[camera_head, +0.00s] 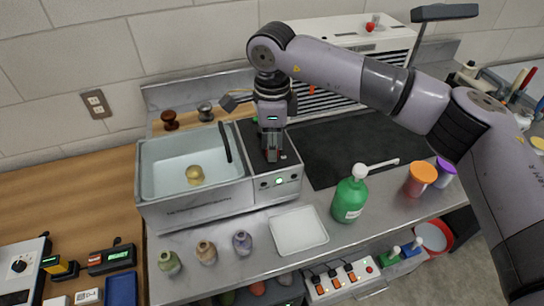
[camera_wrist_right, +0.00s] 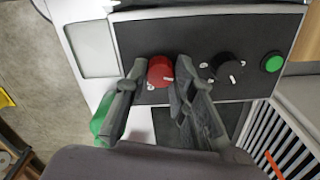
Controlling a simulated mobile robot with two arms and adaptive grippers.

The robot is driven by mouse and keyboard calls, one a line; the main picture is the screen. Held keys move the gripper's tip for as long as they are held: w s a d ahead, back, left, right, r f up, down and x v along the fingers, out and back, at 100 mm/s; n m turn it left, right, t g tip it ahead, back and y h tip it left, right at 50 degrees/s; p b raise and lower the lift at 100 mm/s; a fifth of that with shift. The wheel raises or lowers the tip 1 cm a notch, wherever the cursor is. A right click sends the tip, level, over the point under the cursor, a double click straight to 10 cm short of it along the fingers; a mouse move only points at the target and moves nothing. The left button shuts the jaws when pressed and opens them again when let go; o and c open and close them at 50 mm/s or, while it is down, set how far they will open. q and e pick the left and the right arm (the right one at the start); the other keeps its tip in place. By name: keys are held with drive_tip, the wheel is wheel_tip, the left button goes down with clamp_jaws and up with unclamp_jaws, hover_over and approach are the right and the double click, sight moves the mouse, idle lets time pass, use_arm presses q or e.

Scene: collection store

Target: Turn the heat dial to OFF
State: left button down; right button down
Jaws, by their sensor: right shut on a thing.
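The red dial (camera_wrist_right: 160,70) sits on a black control panel (camera_wrist_right: 205,30) in the right wrist view. Its white pointer mark points to the right and slightly down in that view. My right gripper (camera_wrist_right: 160,74) has one finger on each side of the dial and is shut on it. In the head view my right gripper (camera_head: 271,155) reaches straight down to the dark panel beside the sink, largely hiding the dial. A black dial (camera_wrist_right: 227,70) and a green button (camera_wrist_right: 273,63) lie beside it. The dial labels are unreadable. My left gripper is out of view.
A basin (camera_head: 160,185) with a brass-coloured thing inside stands left of the panel. A green pump bottle (camera_head: 349,199), a white tray (camera_head: 299,230) and several small jars (camera_head: 206,252) stand in front. A dark flat plate (camera_head: 345,150) lies to the right.

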drive_tip(key=shift+n+b, duration=1.2)
drive_tip(key=shift+n, duration=0.3)
drive_tip(key=shift+r, duration=0.1)
drive_tip(key=c, duration=1.3)
unclamp_jaws()
drive_tip(key=shift+c, duration=0.2)
wheel_tip(320, 180, up, 12)
